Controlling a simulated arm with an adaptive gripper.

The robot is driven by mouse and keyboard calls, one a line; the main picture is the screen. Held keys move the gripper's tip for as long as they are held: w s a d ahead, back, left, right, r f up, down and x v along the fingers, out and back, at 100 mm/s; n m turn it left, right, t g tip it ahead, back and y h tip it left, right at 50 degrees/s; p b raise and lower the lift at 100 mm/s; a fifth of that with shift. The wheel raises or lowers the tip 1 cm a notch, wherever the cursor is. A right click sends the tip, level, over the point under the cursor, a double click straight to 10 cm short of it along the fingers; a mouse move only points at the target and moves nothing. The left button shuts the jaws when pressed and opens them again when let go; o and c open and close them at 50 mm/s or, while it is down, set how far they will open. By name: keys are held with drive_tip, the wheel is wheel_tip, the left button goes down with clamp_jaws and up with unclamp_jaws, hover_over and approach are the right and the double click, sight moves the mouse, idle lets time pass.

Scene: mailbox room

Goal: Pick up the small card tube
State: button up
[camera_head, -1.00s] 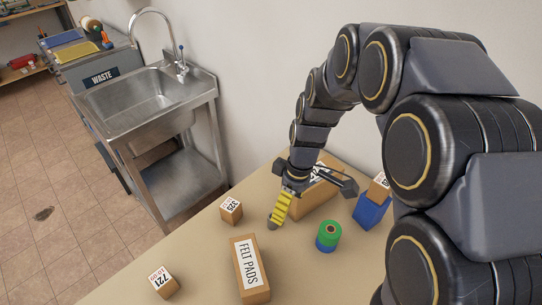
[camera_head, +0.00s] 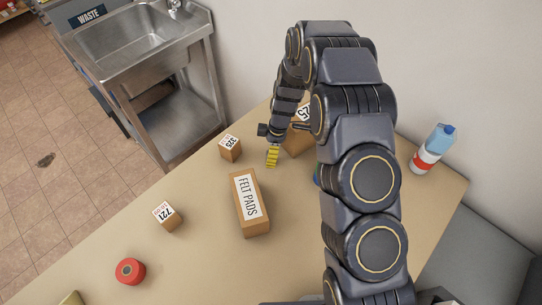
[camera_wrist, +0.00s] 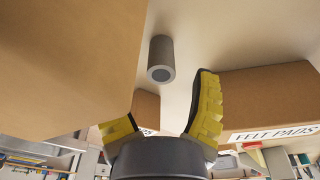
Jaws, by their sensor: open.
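The small card tube (camera_wrist: 161,58) is a short grey cylinder with a dark open end in the wrist view. It stands out on the pale table surface, ahead of and between my fingers. My gripper (camera_wrist: 167,95) is open, with its yellow fingers apart and nothing between them; the tube is beyond the fingertips. In the head view my gripper (camera_head: 272,156) hangs low over the table, with one yellow finger showing. I cannot make out the tube there; the gripper seems to hide it.
A large carton (camera_wrist: 65,65) stands close to my left finger; it shows behind the gripper (camera_head: 299,140). The felt pads box (camera_head: 250,204) lies nearby, with small boxes (camera_head: 230,148) (camera_head: 167,217). A red roll (camera_head: 130,271) and a bottle (camera_head: 433,149) are farther off.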

drive_tip(key=f, duration=0.3)
drive_tip(key=shift+a+f, duration=0.25)
drive_tip(key=c, duration=0.9)
drive_tip(key=shift+r, duration=0.15)
